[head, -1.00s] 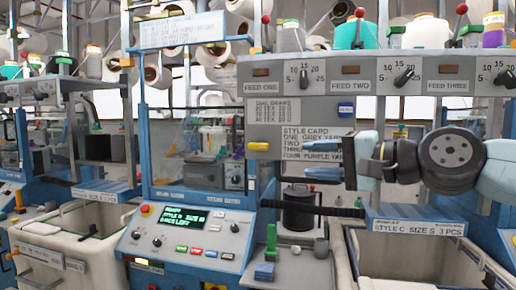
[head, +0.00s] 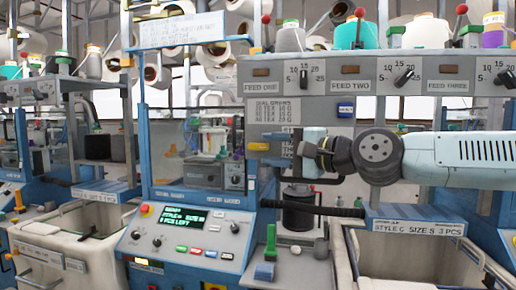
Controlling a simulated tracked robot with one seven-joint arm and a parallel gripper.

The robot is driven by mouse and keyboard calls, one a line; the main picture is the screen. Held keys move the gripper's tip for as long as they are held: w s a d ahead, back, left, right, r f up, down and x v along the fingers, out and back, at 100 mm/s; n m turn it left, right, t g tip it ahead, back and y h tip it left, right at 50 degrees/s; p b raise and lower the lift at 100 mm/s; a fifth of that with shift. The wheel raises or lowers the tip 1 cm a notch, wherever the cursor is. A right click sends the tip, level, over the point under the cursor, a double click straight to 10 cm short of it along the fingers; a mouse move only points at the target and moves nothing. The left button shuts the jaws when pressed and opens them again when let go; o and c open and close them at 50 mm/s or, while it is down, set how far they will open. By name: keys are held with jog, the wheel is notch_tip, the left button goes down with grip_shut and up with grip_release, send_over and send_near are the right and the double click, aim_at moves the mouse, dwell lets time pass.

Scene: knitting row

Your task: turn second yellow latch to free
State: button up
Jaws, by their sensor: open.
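A small yellow latch (head: 258,146) sits at the lower left corner of the grey feed panel (head: 350,78). It looks roughly level, but its exact setting is too small to read. My gripper (head: 298,152) is open and empty just right of that latch, below the panel's printed plate. It points left and away, so its fingers are foreshortened. A gap shows between the gripper and the yellow latch. My gripper and arm cover most of the style card and whatever lies behind them. I cannot tell which latch is the second one.
A dark canister (head: 299,208) stands below my gripper, with a black bar (head: 312,207) across its front. A blue control console (head: 188,240) is at lower left, and an open cream bin (head: 410,270) at lower right. Feed dials and yarn cones are above.

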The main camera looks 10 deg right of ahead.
aim_at(268, 149)
jog(key=shift+x, duration=2.25)
grip_shut()
